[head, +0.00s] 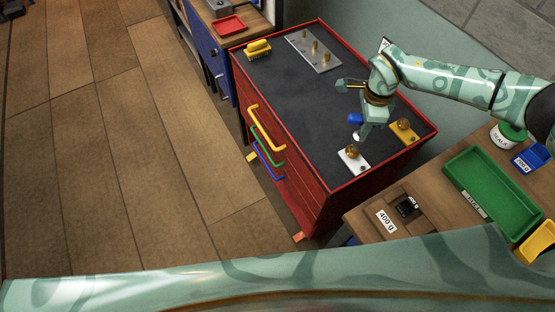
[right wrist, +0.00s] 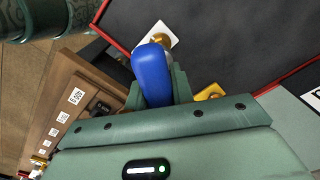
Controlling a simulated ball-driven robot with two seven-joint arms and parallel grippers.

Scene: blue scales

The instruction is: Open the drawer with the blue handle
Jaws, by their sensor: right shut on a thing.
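The drawer with the blue handle (head: 268,158) is in the front of the red cabinet (head: 312,188). Its handle sits below the yellow handle (head: 265,124) and the green handle (head: 266,142). The drawers look closed, though the angle is steep. My right gripper (head: 362,122) is above the dark cabinet top, away from the handles. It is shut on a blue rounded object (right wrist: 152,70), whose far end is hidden. My left gripper is not in view.
A bench with a green tray (head: 490,179) stands at right. Floor at left is clear.

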